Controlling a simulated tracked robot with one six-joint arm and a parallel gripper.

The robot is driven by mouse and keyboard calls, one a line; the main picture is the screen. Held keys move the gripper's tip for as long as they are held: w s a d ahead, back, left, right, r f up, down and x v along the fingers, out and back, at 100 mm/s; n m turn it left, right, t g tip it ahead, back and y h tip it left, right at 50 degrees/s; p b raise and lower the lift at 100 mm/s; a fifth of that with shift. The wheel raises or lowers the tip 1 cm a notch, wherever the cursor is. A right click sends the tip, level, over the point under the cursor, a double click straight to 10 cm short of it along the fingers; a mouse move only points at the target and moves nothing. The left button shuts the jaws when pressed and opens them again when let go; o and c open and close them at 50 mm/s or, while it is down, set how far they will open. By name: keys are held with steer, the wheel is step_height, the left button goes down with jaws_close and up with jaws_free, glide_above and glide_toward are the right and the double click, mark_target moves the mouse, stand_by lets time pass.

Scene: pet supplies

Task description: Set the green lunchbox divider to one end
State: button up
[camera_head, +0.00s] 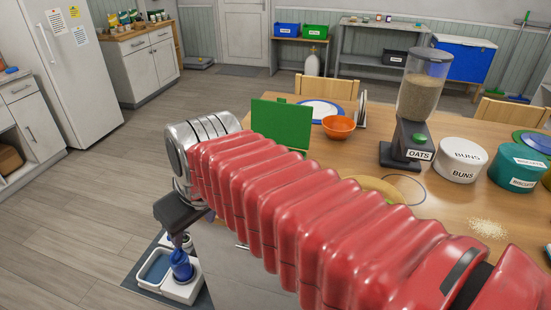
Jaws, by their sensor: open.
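A flat green panel (281,124) stands upright on the wooden table behind my red arm. Its lower part is hidden by the arm, so I cannot tell whether it is the divider or part of a lunchbox. No lunchbox compartments show. My gripper (180,220) hangs at the left end of my arm, past the table's left side and well apart from the green panel. It points down, is open, and nothing shows between its fingers.
An orange bowl (339,127), a white-and-blue plate (320,109), an oats dispenser (421,95), a buns tin (459,160) and a teal biscuits tin (517,168) stand on the table (440,209). Below my gripper, a floor mat (143,283) carries bowls and a blue item (181,265).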

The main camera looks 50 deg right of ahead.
steer(key=w+d+r+n+g, duration=0.15)
steer(key=w+d, duration=0.35)
steer(key=d, duration=0.5)
steer(key=w+d+r+n, duration=0.1)
steer(key=w+d+r, duration=0.1)
steer(key=w+d, duration=0.55)
steer(key=s+d+f+n+y, duration=0.1)
steer(key=d, duration=1)
steer(key=s+d+f+n+y, duration=0.1)
steer(key=d+f, duration=0.1)
steer(key=d, duration=1)
steer(key=shift+s+d+t, duration=0.25)
steer(key=shift+t, duration=0.1)
steer(key=x, duration=1.4)
steer(key=shift+s+a, duration=0.1)
steer(key=shift+c, duration=0.7)
jaws_close()
